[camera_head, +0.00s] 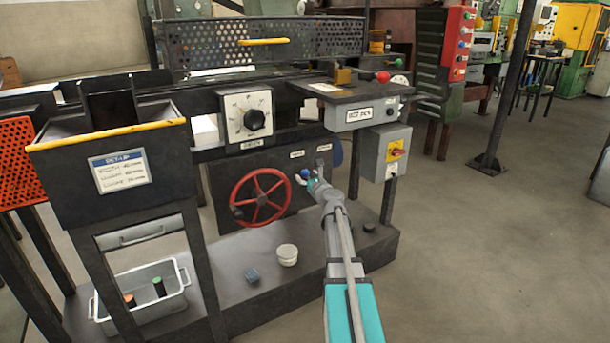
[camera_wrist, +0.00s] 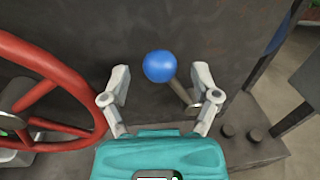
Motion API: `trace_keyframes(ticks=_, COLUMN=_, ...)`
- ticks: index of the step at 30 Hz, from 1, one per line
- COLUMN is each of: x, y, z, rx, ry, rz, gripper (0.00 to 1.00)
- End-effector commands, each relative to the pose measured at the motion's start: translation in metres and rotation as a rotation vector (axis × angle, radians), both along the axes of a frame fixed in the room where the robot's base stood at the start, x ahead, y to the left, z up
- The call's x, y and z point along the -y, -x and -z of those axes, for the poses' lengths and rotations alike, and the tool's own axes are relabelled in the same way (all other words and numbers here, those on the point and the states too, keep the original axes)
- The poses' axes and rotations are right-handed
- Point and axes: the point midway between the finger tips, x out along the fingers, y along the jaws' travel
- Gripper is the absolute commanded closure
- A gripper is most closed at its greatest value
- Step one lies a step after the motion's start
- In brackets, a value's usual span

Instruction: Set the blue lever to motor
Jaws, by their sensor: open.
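The blue lever has a round blue knob (camera_wrist: 160,66) on a grey metal rod (camera_wrist: 182,94). In the wrist view the knob shows beyond and between my open fingers, and the rod runs down to the right toward the right finger. My gripper (camera_wrist: 160,88) is open, with a finger on each side of the lever. In the head view the blue knob (camera_head: 304,173) shows at the tip of my gripper (camera_head: 312,181), in front of the dark panel. Two small labels (camera_head: 297,154) (camera_head: 324,148) sit above it; I cannot read them. Whether the fingers touch the lever cannot be told.
A red handwheel (camera_head: 260,197) is close left of my gripper and also shows in the wrist view (camera_wrist: 50,85). A grey box with a yellow-and-red switch (camera_head: 394,152) hangs to the right. A white dial (camera_head: 246,118) is above. Open floor (camera_head: 480,260) lies right.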

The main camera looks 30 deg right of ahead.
Motion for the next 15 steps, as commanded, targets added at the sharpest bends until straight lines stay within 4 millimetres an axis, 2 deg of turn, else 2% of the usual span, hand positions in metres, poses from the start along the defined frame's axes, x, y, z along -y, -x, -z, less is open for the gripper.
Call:
trace_keyframes(ticks=1, x=0.002, y=-0.007, z=0.0, rx=0.0, ry=0.0, rz=0.0, gripper=0.21)
trace_keyframes(ticks=6, x=0.004, y=-0.017, z=0.0, rx=0.0, ry=0.0, rz=0.001, gripper=0.21)
trace_keyframes(ticks=15, x=0.003, y=-0.019, z=0.0, rx=0.0, ry=0.0, rz=0.001, gripper=0.21)
